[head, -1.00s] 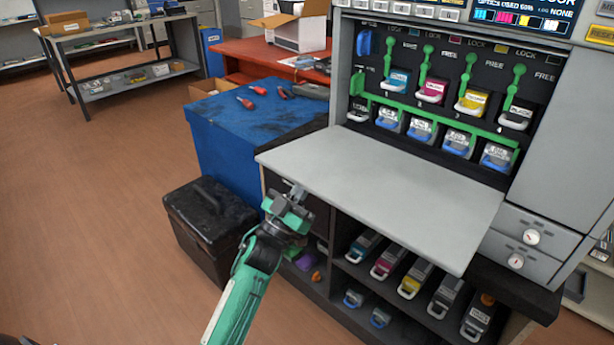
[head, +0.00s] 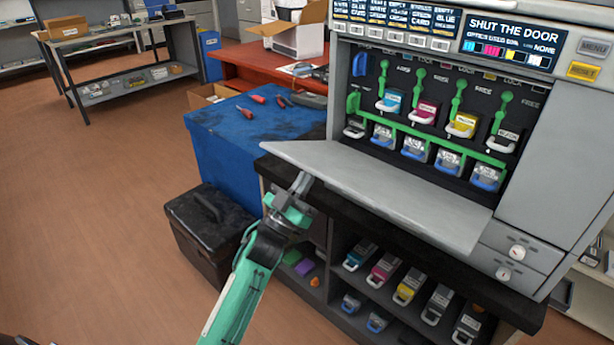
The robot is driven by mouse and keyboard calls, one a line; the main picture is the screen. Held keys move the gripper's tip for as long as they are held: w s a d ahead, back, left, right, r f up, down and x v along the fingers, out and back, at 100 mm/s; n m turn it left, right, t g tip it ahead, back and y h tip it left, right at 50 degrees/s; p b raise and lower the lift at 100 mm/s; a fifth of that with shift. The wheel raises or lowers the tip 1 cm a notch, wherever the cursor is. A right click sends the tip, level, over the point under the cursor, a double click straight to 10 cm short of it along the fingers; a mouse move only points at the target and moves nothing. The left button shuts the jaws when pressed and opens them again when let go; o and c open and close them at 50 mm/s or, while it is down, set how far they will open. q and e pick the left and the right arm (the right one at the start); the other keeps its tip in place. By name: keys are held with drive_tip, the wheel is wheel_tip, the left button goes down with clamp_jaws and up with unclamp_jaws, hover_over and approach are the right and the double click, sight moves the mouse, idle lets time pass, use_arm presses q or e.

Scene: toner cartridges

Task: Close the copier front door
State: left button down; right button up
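The copier front door (head: 385,190) is a light grey panel hinged at its lower edge. It hangs open below the cartridge bay, sloping out with its front edge raised above the dark cabinet top. My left gripper (head: 302,183) is under the door's near left part, its grey fingers pointing up at the underside. The fingers look together with nothing between them; they seem to touch the door, but the tips are partly hidden. The bay holds a row of coloured cartridges (head: 425,112) with green levers (head: 458,100) above them. My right gripper is not in view.
The display (head: 510,45) reads "SHUT THE DOOR". Spare cartridges (head: 408,287) stand on the shelf under the copier. A blue cabinet (head: 225,150) with screwdrivers on top and a black toolbox (head: 208,230) stand left of my arm.

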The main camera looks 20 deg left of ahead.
sight(311, 157)
use_arm(q)
drive_tip(key=shift+r, duration=0.2)
drive_tip(key=r+p, duration=0.1)
drive_tip(key=w+r+p, duration=0.1)
drive_tip(key=r+p, duration=0.1)
drive_tip(key=w+r+p, duration=0.1)
drive_tip(key=r, duration=0.1)
drive_tip(key=shift+w+d+r, duration=0.15)
drive_tip(key=shift+d+r, duration=0.1)
drive_tip(key=shift+d, duration=0.15)
drive_tip(key=shift+w+d+r+p, duration=0.1)
drive_tip(key=shift+w+r+p, duration=0.05)
drive_tip(key=shift+p, duration=0.15)
drive_tip(key=p+x, duration=0.3)
drive_tip(key=x, duration=0.3)
drive_tip(key=shift+r, duration=0.3)
